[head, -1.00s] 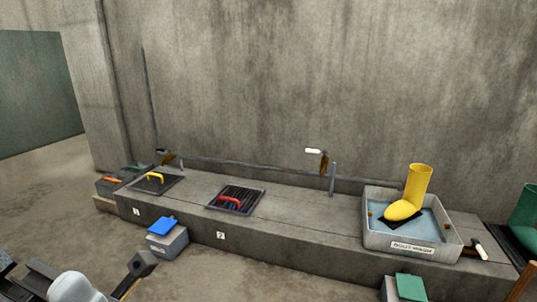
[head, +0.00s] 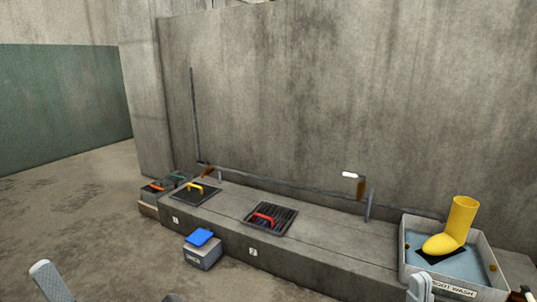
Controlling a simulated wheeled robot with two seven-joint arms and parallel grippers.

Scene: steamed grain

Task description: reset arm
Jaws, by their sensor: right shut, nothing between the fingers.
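My right gripper (head: 420,288) shows only in part at the bottom edge, in front of the boot wash tray. It is shut and empty, and touches nothing that I can see. A light grey part of my left arm stands at the bottom left. My left gripper cannot be made out; a small dark shape at the bottom edge is too cut off to tell.
A long concrete ledge (head: 330,248) runs along the wall. It bears a yellow-handled plate (head: 188,194), a red-handled grate (head: 283,217) and a boot wash tray (head: 403,268) with a yellow boot (head: 461,217). A blue-topped box (head: 203,257) stands before it. Floor at left is clear.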

